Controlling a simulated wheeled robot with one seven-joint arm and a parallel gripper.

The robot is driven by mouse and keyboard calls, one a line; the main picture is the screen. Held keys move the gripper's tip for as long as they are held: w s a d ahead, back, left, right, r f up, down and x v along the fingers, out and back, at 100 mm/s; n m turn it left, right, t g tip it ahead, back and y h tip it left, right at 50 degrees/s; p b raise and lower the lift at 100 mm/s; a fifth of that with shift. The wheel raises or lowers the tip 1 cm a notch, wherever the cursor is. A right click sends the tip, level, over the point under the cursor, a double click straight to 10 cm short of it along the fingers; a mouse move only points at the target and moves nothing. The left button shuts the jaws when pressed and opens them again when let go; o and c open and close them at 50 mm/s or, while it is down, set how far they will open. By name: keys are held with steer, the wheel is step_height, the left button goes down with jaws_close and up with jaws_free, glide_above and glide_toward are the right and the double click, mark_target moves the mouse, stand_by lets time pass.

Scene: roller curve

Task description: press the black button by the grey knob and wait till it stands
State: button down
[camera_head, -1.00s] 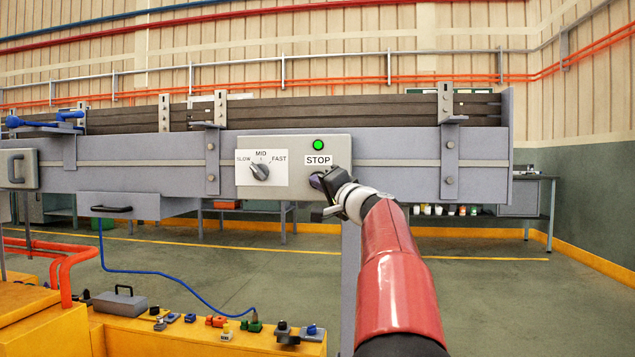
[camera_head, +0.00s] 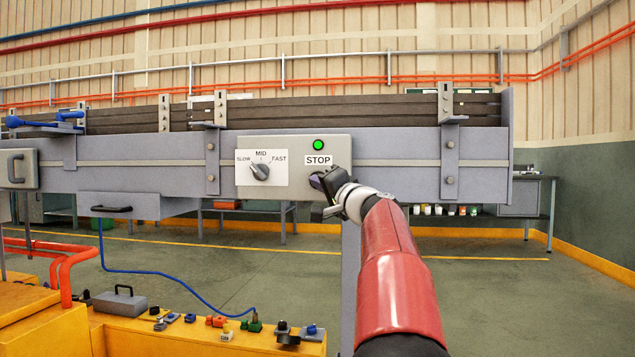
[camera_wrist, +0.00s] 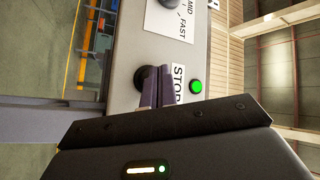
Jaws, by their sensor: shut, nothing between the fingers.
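The grey control panel (camera_head: 338,175) is on the side of the conveyor, with a lit green lamp (camera_head: 318,145) above a STOP label (camera_head: 318,160). The grey knob (camera_head: 260,172) sits left on a white plate marked SLOW, MID and FAST. My gripper (camera_head: 317,181) is shut and empty, its fingertips at the spot just below the STOP label. In the wrist view, the round black button (camera_wrist: 143,78) shows beside and partly behind my shut fingertips (camera_wrist: 156,80). I cannot tell whether it is pressed in. The green lamp is lit there too (camera_wrist: 196,87).
The conveyor's grey side beam (camera_head: 400,175) runs across the view with upright brackets. A yellow bench (camera_head: 190,335) with a grey box (camera_head: 119,304) and several small parts stands at the lower left. The floor between is open.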

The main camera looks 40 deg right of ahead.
steer(key=shift+w+d, duration=0.3)
steer(key=shift+w+d, duration=0.25)
steer(key=shift+d, duration=0.1)
stand_by(0.9)
stand_by(0.4)
steer(key=shift+s+a+b, duration=0.55)
steer(key=shift+a+b, duration=0.1)
